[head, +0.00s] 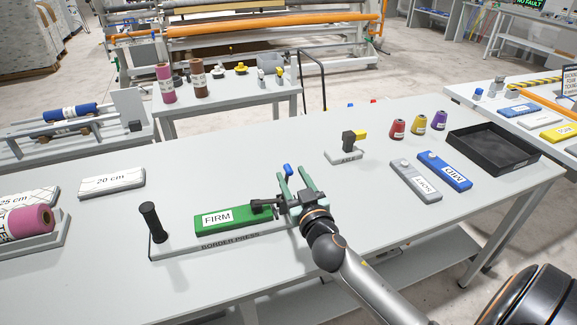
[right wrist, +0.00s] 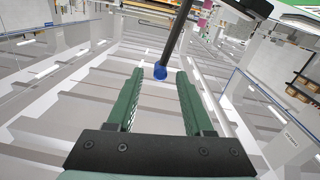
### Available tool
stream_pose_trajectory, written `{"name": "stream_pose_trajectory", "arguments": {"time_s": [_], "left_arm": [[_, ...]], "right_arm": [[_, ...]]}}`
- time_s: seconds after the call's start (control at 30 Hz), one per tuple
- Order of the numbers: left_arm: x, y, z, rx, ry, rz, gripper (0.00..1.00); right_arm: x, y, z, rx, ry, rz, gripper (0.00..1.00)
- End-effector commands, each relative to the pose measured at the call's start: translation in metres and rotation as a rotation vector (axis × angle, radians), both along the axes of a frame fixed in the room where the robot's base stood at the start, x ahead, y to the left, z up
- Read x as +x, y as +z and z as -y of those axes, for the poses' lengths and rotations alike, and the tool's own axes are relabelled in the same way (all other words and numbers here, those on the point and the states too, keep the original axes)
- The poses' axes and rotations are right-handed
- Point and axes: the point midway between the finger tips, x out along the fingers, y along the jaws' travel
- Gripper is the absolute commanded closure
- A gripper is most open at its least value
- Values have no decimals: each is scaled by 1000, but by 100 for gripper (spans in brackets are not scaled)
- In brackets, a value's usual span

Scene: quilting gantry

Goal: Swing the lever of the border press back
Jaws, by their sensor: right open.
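The border press (head: 180,246) is a grey base on the table, with a black upright grip at its left end and a green block (head: 240,216) marked FIRM on it. Its lever shows by a blue knob (head: 287,168) at the right end; most of the lever is hidden by my gripper in the head view. My right gripper (head: 294,174), with green fingers, is open at the knob. In the right wrist view the blue knob (right wrist: 160,72), on a dark rod, appears between the tips of the open fingers (right wrist: 159,80); I cannot tell whether they touch it. My left gripper is not in view.
A block stand with a yellow part (head: 347,146) is behind right of the press. The table behind the press is clear.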

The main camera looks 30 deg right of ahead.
Motion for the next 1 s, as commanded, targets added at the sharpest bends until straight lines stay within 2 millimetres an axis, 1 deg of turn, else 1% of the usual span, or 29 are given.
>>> {"name": "stream_pose_trajectory", "arguments": {"time_s": [0.03,0.1,0.23,0.4,0.63,1.0], "left_arm": [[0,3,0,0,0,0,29],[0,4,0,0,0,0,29],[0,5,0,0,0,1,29],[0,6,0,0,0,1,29],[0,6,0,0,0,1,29],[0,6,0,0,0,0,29]], "right_arm": [[9,2,3,-3,0,1,48],[17,1,5,-2,1,0,48],[28,1,8,-1,1,1,48],[33,0,9,0,1,0,48],[33,0,9,0,1,0,49],[32,0,9,0,0,-1,91]]}}
